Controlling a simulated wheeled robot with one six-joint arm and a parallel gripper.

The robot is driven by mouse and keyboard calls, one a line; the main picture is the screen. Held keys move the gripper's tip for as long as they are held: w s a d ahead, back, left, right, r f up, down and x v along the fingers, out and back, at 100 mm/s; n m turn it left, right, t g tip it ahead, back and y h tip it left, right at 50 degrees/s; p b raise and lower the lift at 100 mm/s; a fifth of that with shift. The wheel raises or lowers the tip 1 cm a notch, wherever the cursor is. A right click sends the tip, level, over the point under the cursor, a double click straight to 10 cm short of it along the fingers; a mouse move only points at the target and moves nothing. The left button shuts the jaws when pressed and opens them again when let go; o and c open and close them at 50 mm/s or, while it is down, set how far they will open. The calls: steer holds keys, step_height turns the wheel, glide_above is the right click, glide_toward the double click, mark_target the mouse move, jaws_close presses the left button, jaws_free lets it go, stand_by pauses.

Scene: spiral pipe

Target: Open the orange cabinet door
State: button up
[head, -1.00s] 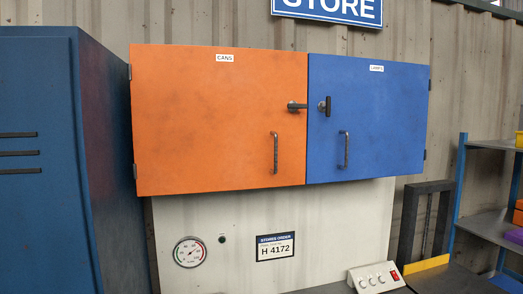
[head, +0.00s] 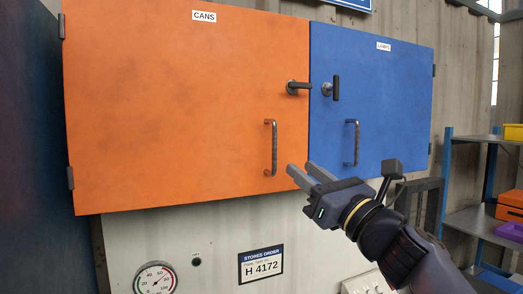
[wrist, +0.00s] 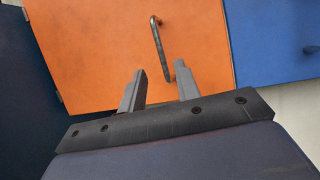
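The orange cabinet door (head: 170,110), labelled CANS, is shut, with hinges on its left edge. It carries a vertical bar handle (head: 273,148) near its lower right and a dark turn latch (head: 297,87) above that, lying horizontal at the door's right edge. My gripper (head: 299,172) is open and empty, below and to the right of the bar handle in the head view. In the wrist view the bar handle (wrist: 158,48) stands beyond my open fingers (wrist: 159,82), apart from them. The latch does not show in the wrist view.
The blue door (head: 370,95) is right beside the orange one, with its own bar handle (head: 352,143) and a vertical latch (head: 335,88). A gauge (head: 155,279) and order sign (head: 261,264) are below. A shelf rack (head: 470,200) stands at the right.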

mark_target(274, 168)
steer(key=p+x, duration=0.3)
steer(key=x, duration=0.7)
steer(key=shift+w+a+r+p, duration=0.15)
steer(key=shift+w+r+p, duration=0.05)
steer(key=shift+p, duration=0.2)
jaws_close()
